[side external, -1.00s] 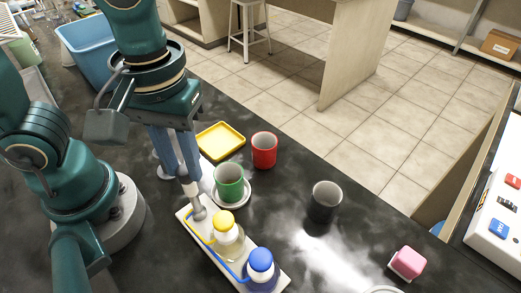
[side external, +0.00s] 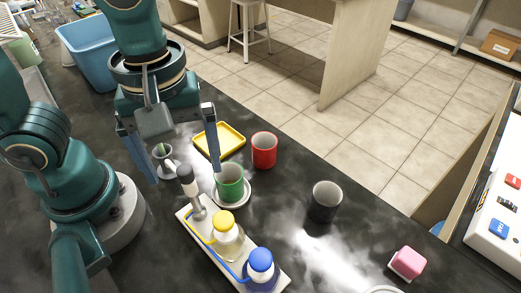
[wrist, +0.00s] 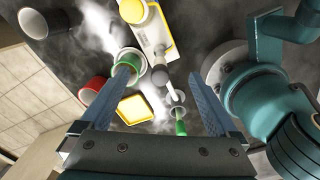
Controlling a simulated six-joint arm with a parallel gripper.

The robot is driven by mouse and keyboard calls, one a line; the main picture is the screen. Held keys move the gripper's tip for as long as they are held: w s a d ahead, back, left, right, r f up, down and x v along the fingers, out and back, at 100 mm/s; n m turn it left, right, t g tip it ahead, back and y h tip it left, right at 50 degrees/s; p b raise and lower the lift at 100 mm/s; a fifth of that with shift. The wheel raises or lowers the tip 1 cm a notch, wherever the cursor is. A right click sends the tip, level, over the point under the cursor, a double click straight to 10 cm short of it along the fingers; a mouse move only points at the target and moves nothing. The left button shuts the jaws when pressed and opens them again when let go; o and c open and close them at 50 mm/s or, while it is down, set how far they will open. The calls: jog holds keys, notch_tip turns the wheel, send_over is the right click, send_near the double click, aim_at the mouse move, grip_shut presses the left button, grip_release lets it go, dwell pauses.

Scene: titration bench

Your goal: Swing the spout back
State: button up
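The spout (side external: 184,172), a white tube with a dark collar, stands on a grey post on the white base plate. It points toward the upper left, its tip over or by a small grey cup (side external: 163,168) with something green in it. The spout (wrist: 169,86) and small cup (wrist: 177,109) also show in the wrist view. My gripper (side external: 183,174) is open and empty, its blue fingers spread on either side of the spout. In the wrist view, one fingertip of my gripper (wrist: 159,73) overlaps the green cup (wrist: 134,61); I cannot tell whether they touch.
The green cup (side external: 230,184) stands on a white saucer right of the spout. A yellow tray (side external: 219,140) and red cup (side external: 264,150) lie behind. The yellow-capped bottle (side external: 227,232) and blue-capped bottle (side external: 261,268) stand in front. A black cup (side external: 325,202) stands farther right.

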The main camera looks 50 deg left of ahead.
aim_at(184, 166)
jog(key=shift+r, duration=3.5)
jog(key=shift+w+a+r, duration=0.15)
jog(key=shift+a, duration=0.1)
jog(key=w+a+f+m+t, duration=0.2)
jog(key=a+m+t, duration=0.3)
jog(key=m, duration=0.7)
jog(key=shift+w+a+f+t, duration=0.2)
jog(key=shift+a+f+t, duration=0.1)
jog(key=shift+a+f, duration=0.6)
